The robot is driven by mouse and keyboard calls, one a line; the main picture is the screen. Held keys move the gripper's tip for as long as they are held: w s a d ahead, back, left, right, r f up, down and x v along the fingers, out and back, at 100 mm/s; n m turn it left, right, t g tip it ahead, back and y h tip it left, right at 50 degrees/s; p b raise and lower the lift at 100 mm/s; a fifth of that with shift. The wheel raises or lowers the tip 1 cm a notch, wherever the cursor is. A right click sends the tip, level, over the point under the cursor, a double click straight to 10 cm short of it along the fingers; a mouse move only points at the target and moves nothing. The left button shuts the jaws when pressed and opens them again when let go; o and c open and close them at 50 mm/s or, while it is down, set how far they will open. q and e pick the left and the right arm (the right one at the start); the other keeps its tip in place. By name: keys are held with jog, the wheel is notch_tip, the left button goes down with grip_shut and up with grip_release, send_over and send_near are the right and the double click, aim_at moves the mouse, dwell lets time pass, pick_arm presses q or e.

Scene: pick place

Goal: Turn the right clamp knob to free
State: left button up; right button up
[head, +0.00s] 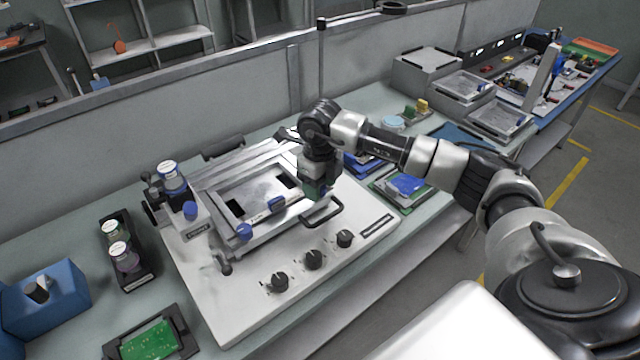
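A white and grey machine (208,283) with a flat frame stands on the bench. My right gripper (316,192) points down over the right side of the frame, close to a black handle (322,213). Its fingers are largely hidden, so I cannot tell if they are open or touch anything. No right clamp knob can be made out clearly; the gripper may cover it. My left gripper is not in view.
A black tray with jars (134,275), a blue block (45,303) and a tray with a green board (150,340) lie at left. Blue and green boards (403,186) lie right, below my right arm. Grey bins (428,68) stand farther back.

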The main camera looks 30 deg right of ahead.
notch_tip(320, 180, up, 11)
jog(key=shift+f+b, duration=0.1)
jog(key=shift+b, duration=0.8)
